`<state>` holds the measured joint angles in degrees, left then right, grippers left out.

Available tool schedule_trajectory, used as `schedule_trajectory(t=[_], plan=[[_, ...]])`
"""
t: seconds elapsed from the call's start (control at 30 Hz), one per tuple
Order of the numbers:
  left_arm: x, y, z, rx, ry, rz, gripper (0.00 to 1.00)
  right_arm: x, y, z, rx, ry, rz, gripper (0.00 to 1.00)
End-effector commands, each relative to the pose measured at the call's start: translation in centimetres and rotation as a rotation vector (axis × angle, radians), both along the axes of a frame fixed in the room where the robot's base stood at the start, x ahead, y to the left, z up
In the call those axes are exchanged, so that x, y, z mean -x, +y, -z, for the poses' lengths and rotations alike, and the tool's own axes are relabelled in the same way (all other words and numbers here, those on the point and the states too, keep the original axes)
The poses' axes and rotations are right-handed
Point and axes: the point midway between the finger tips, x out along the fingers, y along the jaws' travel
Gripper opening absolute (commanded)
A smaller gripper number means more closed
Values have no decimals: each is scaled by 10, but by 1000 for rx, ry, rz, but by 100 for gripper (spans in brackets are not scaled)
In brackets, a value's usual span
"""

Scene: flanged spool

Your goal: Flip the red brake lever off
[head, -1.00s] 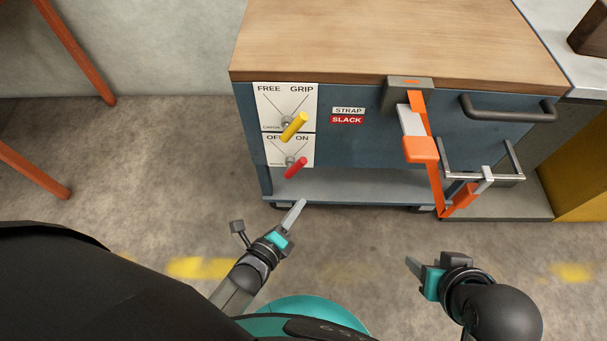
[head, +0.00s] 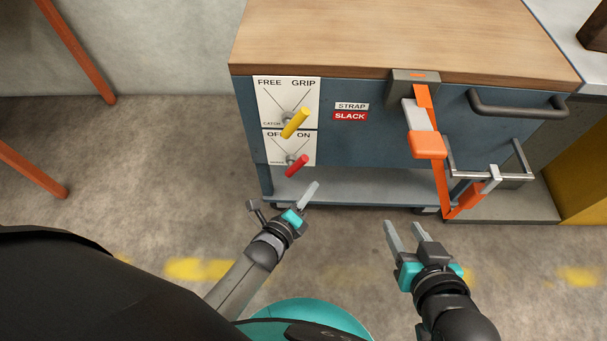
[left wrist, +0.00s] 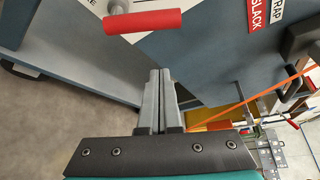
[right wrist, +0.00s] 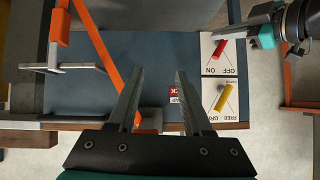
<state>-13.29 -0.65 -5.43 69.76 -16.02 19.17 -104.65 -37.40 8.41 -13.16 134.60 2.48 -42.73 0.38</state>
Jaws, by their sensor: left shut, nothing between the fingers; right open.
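The red brake lever (head: 297,165) sticks out from the lower OFF/ON plate on the cart front, its handle angled up to the right, toward ON. In the left wrist view the red lever (left wrist: 142,21) lies across the top, ahead of the fingertips. My left gripper (head: 313,188) is shut and empty, just below and right of the lever, apart from it; its fingers also show in the left wrist view (left wrist: 159,75). My right gripper (head: 395,228) is open and empty, low in front of the cart; the right wrist view shows its spread fingers (right wrist: 158,78).
A yellow lever (head: 296,123) sits above on the FREE/GRIP plate. A sign (head: 350,116) reads STRAP SLACK. An orange strap (head: 437,180) with a clamp hangs on the right of the cart, near a metal bracket (head: 518,160). The floor in front is clear.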

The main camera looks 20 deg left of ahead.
Motion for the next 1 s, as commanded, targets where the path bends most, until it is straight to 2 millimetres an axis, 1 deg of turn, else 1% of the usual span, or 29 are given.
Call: schedule_trajectory(t=[0.17, 0.6, 0.63, 0.7, 0.8, 1.0], plan=[[-12, -3, 5, 1, 0, 0, 0, -3, 12, -1, -51, -88, -10, 50], [-39, -8, 12, 1, 0, 0, 0, -4, 34, -14, -180, -305, -17, 50], [-40, -6, 11, 0, 0, 0, 0, -4, 35, -15, -187, -316, -16, 50], [-38, 6, 4, -5, 0, 1, 0, -5, 34, -17, -180, -308, -16, 50], [-37, 16, -2, -4, 1, 1, 0, -5, 34, -16, -180, -306, -16, 50], [-37, 26, -8, 0, 0, 1, 0, -5, 34, -17, -185, -316, -16, 50]])
